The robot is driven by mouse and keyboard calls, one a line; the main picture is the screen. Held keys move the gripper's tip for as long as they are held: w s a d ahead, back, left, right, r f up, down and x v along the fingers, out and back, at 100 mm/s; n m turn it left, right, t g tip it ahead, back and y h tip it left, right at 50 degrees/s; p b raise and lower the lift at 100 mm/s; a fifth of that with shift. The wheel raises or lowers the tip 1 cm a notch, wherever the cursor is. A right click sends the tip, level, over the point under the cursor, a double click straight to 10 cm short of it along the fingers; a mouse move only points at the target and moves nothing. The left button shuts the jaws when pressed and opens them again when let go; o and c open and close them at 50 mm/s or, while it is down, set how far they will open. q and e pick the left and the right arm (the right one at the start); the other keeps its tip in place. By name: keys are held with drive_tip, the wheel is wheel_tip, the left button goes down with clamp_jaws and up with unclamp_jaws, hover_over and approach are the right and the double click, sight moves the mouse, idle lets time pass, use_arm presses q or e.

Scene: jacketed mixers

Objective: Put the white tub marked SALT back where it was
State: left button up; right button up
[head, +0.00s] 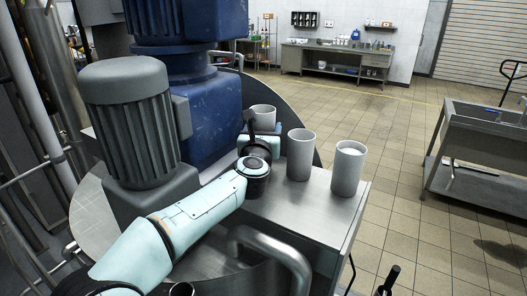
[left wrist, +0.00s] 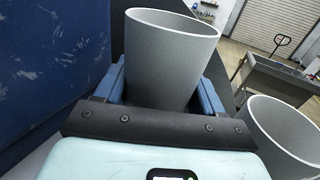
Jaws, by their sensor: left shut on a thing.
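A light grey-white tub (head: 263,113) stands upright between the blue fingers of my left gripper (head: 262,129), beside the blue mixer housing. In the left wrist view my left gripper (left wrist: 164,88) is shut on this tub (left wrist: 170,55), with a finger on each side of it. The tub looks empty at its upper inside. Its lower part is hidden, and I cannot tell whether it touches the surface. No SALT marking is readable on any tub. My right gripper is not in view.
Two similar tubs, a middle one (head: 300,155) and a right one (head: 348,169) with pale contents, stand on the steel ledge (head: 305,208). A grey motor (head: 130,115) and blue housing (head: 212,118) crowd the left. A bent steel handle (head: 275,246) rises in front. Tiled floor lies right.

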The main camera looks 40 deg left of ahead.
use_arm(q)
drive_tip(key=f, duration=0.2)
drive_tip(key=w+f+b, duration=0.1)
drive_tip(key=shift+f, duration=0.35)
drive_tip(key=shift+s+f, duration=0.15)
drive_tip(key=shift+f, duration=0.05)
drive_tip(key=shift+s+r, duration=0.1)
drive_tip(key=shift+s, duration=0.05)
drive_tip(key=shift+w, duration=0.2)
drive_tip(key=o, duration=1.1)
drive_tip(key=shift+f, duration=0.2)
drive_tip(key=shift+c, duration=0.2)
drive_tip(key=shift+o, duration=1.1)
drive_tip(key=shift+s, duration=0.1)
drive_tip(key=shift+r, duration=0.1)
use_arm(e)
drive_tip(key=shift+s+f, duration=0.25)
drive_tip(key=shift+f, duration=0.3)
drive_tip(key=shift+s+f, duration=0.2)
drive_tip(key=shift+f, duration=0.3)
